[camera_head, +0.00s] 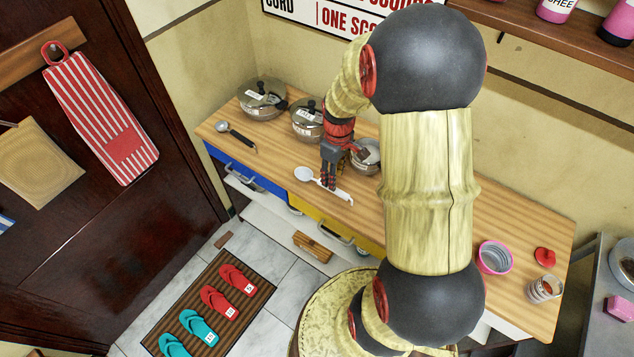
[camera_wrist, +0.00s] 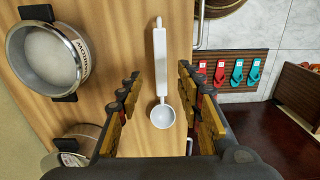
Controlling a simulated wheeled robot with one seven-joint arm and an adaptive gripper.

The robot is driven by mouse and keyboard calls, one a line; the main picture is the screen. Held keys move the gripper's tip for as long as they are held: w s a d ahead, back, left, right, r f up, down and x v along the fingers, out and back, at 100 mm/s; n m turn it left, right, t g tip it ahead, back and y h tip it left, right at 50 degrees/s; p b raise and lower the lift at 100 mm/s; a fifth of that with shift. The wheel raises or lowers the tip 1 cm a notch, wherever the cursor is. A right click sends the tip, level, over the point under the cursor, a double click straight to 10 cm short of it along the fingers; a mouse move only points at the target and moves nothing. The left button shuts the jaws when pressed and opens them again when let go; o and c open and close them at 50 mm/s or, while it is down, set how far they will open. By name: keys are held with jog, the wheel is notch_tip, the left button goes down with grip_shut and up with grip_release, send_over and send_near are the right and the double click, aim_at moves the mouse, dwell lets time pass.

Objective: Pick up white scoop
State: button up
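The white scoop (camera_head: 303,174) lies on the wooden counter near its front edge, bowl to the left and handle to the right in the head view. In the wrist view the scoop (camera_wrist: 160,60) lies with its handle pointing up the picture and its round bowl lower down. My gripper (camera_head: 329,183) is over the scoop, pointing down, and hides part of its handle. In the wrist view my gripper (camera_wrist: 160,88) is open, with one finger on each side of the scoop and visible gaps between. I cannot tell the exact height of the fingertips above the counter.
A steel pot (camera_head: 368,155) stands beside my gripper; it shows in the wrist view (camera_wrist: 48,58). Two lidded pots (camera_head: 263,98) (camera_head: 308,120) and a dark-handled spoon (camera_head: 236,136) are to the left. A pink bowl (camera_head: 495,257) and a glass jar (camera_head: 543,289) are right.

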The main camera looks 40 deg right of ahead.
jog(key=f, duration=0.1)
jog(key=f+b, duration=0.1)
jog(key=f, duration=0.1)
jog(key=f+b, duration=0.1)
jog(key=f, duration=0.1)
jog(key=shift+w+a+f, duration=0.15)
jog(key=shift+w+f, duration=0.1)
jog(key=shift+w, duration=0.15)
jog(key=c, duration=0.3)
grip_shut()
